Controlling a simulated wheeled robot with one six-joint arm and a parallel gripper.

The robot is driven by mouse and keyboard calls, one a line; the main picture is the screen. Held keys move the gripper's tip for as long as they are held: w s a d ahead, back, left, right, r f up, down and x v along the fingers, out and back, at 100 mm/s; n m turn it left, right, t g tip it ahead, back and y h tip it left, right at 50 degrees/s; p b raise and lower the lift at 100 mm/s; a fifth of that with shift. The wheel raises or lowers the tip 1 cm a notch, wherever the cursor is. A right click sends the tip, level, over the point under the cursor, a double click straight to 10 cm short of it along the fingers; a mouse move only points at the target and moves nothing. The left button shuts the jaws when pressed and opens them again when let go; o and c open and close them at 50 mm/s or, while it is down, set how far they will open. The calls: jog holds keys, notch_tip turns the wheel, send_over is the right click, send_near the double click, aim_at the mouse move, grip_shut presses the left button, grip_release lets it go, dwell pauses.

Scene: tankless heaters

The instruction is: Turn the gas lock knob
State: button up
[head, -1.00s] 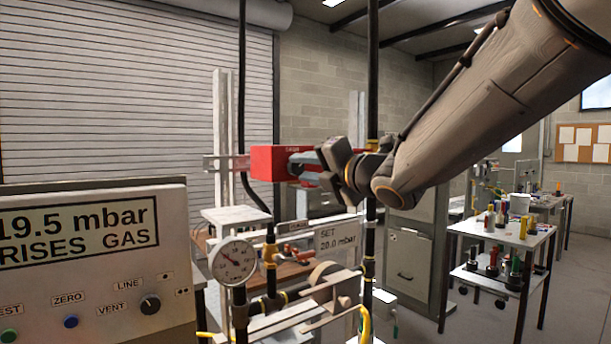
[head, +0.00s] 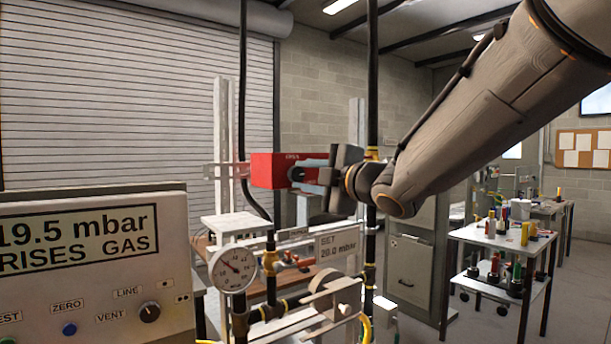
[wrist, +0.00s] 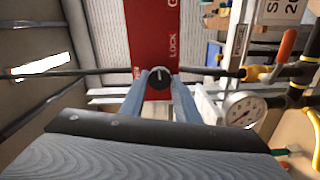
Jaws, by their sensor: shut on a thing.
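The gas lock is a red box (head: 275,170) with a small dark round knob (head: 296,174) on its right-hand face. In the wrist view the dark knob (wrist: 159,80) has a light mark, and the red face (wrist: 160,38) beside it reads "LOCK". My gripper (head: 305,173) reaches the box from the right. In the wrist view its two blue-grey fingers (wrist: 160,82) are shut on the knob, one on each side. The head view hides part of the fingers behind my wrist.
A grey panel (head: 90,262) reading 19.5 mbar stands at the front left. A dial gauge (head: 233,270), pipes and a dark vertical pipe (head: 371,100) stand below and beside my arm. A trolley with bottles (head: 500,235) is at the right.

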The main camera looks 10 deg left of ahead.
dwell(0.5)
jog(key=o, duration=1)
jog(key=shift+o, duration=0.2)
jog(key=b+v, duration=0.2)
jog(key=v, duration=0.6)
jog(key=shift+w, duration=0.1)
